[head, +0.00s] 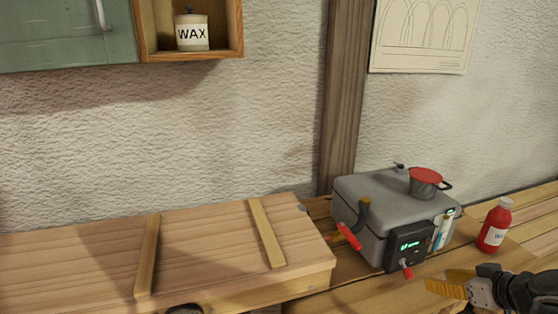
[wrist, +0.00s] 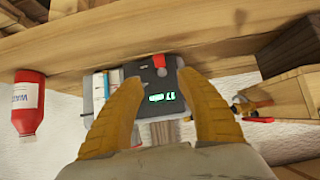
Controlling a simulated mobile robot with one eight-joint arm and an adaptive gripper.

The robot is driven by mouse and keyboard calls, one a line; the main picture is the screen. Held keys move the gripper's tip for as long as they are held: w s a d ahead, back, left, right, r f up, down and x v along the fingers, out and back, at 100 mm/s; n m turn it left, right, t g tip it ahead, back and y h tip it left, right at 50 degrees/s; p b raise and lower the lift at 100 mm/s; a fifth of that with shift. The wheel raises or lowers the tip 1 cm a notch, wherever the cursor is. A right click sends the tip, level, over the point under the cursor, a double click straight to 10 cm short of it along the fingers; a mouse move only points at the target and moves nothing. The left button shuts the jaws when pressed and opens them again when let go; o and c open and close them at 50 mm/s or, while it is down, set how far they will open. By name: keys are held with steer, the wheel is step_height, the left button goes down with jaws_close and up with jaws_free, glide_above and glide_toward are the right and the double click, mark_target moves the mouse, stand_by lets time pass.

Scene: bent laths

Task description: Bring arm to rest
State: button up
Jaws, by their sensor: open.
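My gripper (head: 447,287) is at the lower right of the head view, in front of the grey box and over the bench. Its yellow fingers are apart with nothing between them, as the wrist view also shows (wrist: 160,77). The wrist view is upside down. Beyond the fingertips there is the dark control panel (wrist: 166,100) with a green display and a red knob. In the head view this panel (head: 407,246) is on the front of the grey box (head: 378,196). Part of my arm runs off the right edge.
A red bottle (head: 494,226) stands close behind my arm. A pot with a red lid (head: 426,178) sits on the grey box. Two wooden strips lie across the wooden chest (head: 205,245) at left. A wax jar (head: 192,33) stands in the wall shelf. Air above the chest is free.

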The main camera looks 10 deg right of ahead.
steer(key=w+a+r+g, duration=0.2)
steer(key=w+a+g, duration=0.1)
steer(key=a, duration=1.1)
steer(key=s+a+r, duration=0.2)
steer(key=a, duration=0.6)
steer(key=s+a+r, duration=0.2)
steer(key=s+a, duration=0.1)
steer(key=a, duration=0.5)
steer(key=shift+s+r+m+h, duration=0.25)
steer(key=shift+s+m+h, duration=0.05)
steer(key=shift+m+h, duration=0.1)
